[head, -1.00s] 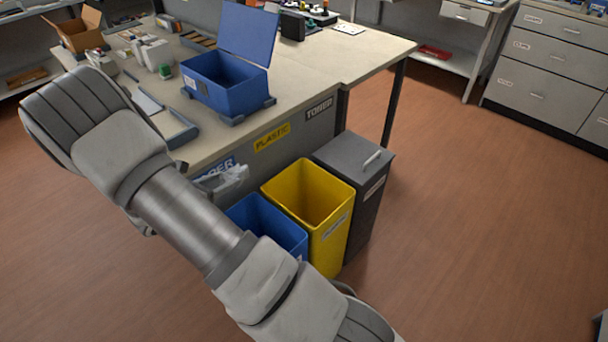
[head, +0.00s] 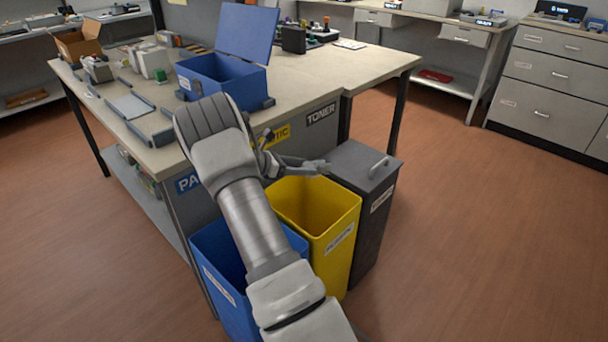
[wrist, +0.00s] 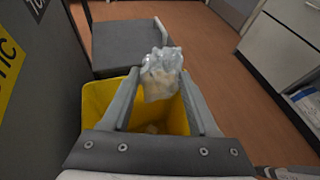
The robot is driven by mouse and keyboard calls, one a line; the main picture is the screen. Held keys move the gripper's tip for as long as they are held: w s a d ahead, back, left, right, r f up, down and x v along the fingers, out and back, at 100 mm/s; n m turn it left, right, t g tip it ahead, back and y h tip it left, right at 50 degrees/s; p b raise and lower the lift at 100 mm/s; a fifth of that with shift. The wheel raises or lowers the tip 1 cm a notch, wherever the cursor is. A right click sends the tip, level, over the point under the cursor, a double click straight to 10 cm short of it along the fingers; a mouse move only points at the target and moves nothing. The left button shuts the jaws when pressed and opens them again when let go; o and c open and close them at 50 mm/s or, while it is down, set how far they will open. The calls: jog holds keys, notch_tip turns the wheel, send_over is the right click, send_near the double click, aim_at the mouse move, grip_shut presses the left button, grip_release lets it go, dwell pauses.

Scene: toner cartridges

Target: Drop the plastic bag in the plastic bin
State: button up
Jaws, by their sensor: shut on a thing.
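My gripper (head: 306,168) reaches over the yellow plastic bin (head: 336,262), above its far rim. In the wrist view my gripper (wrist: 158,78) is shut on a clear, crumpled plastic bag (wrist: 160,84) with something pale showing in or through it. The bag is between the fingertips. In the wrist view the yellow bin (wrist: 94,102) lies below the fingers and the bag, with its mouth open. In the head view the bag is hard to make out at the fingertips.
A blue bin (head: 222,290) stands left of the yellow one, partly behind my arm. A grey lidded bin (head: 372,225) stands right of it. The workbench (head: 390,60) behind carries an open blue box (head: 235,85) and small parts. The floor at right is clear.

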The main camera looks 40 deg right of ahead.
notch_tip(320, 180, down, 6)
jog(key=b, duration=0.4)
jog(key=shift+d+b, duration=0.15)
jog(key=shift+b, duration=0.15)
jog(key=o, duration=1.4)
jog(key=shift+c, duration=0.2)
jog(key=p+v, duration=0.3)
jog(key=v, duration=0.9)
jog(key=shift+p, duration=0.35)
